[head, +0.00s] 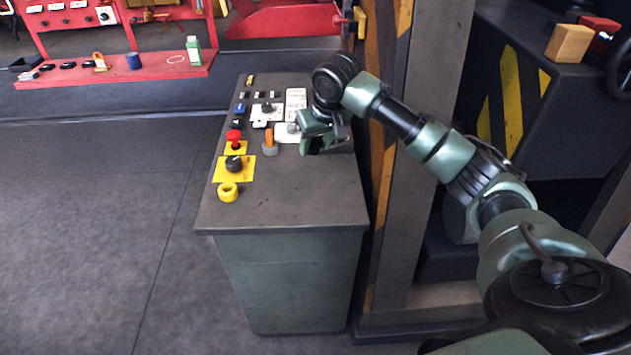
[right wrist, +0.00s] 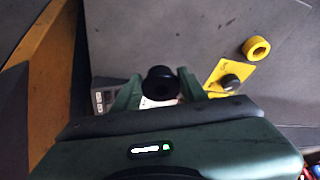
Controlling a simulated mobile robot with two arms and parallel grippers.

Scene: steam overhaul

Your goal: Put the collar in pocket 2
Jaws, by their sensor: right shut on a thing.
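My right gripper (head: 313,138) is over the far right part of the grey console top (head: 300,195). In the right wrist view its two green fingers (right wrist: 158,92) are shut on a black round piece (right wrist: 160,80) with a wider rim. I cannot tell whether this piece is the collar. A yellow ring (head: 228,192) lies near the console's front left corner, apart from the gripper; it also shows in the right wrist view (right wrist: 257,47). No pocket marked 2 can be made out. My left gripper is not in view.
Along the console's left side are a red mushroom button (head: 234,137), a black knob (head: 235,163) on a yellow plate and an orange-handled switch (head: 269,141). A striped post (head: 385,200) stands close on the right. The console's front right top is clear. A red shelf (head: 120,70) is behind left.

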